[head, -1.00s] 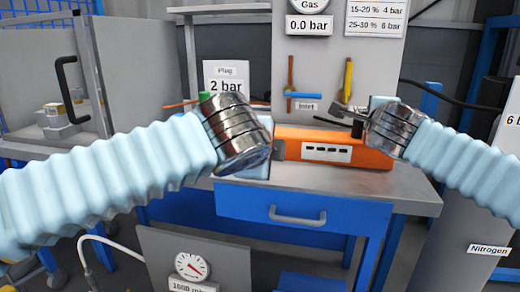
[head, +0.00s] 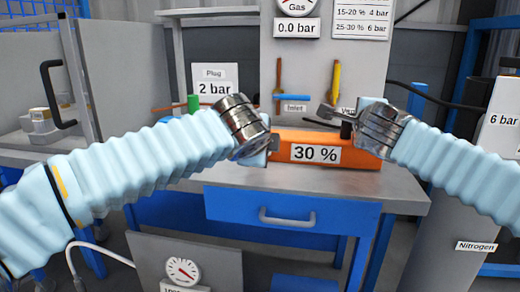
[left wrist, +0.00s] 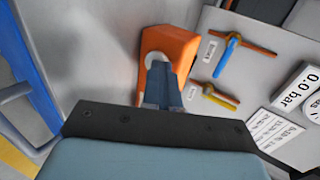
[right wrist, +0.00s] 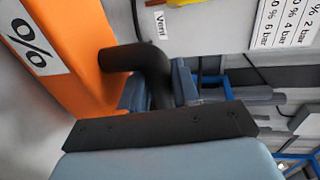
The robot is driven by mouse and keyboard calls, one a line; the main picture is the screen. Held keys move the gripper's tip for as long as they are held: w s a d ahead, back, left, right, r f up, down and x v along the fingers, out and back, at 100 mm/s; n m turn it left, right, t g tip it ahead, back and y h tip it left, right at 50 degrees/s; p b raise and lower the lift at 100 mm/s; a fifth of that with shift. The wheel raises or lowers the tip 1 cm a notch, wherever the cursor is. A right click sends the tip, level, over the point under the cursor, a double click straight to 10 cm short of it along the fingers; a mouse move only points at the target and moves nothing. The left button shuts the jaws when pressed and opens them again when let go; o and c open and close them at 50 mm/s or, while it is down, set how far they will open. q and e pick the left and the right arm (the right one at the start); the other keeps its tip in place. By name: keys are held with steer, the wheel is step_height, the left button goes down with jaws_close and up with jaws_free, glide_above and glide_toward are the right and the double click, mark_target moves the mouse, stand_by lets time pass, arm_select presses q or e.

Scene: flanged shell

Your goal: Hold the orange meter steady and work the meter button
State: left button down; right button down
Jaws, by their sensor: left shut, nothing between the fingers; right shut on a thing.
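The orange meter (head: 350,155) stands on the grey bench top, its display (head: 316,153) reading "30 %". My right gripper (right wrist: 155,90) is shut on the meter's black bent handle (right wrist: 125,58), at the meter's right end in the head view. My left gripper (left wrist: 165,80) is shut and empty, its fingertips at the meter's left end. In the left wrist view, a pale round part (left wrist: 151,60), which looks like the meter button, lies on the orange face right beside the fingertips and is partly hidden by them. I cannot tell whether they touch it.
Behind the meter, a grey panel carries a blue-and-orange valve (head: 278,95) and a yellow valve handle (head: 335,80). A "2 bar" sign (head: 215,85) and a green part (head: 193,103) are left of it. Bare bench lies in front of the meter.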

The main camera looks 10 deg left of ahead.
arm_select(q)
steer(key=shift+w, duration=0.55)
arm_select(e)
steer(key=shift+a+r, duration=0.1)
arm_select(q)
steer(key=shift+s, duration=0.5)
steer(key=s, duration=0.2)
steer(key=shift+s, duration=0.4)
steer(key=v, duration=1)
steer(key=shift+s, duration=0.2)
arm_select(e)
steer(key=c, duration=0.8)
jaws_free()
steer(key=shift+o, duration=0.2)
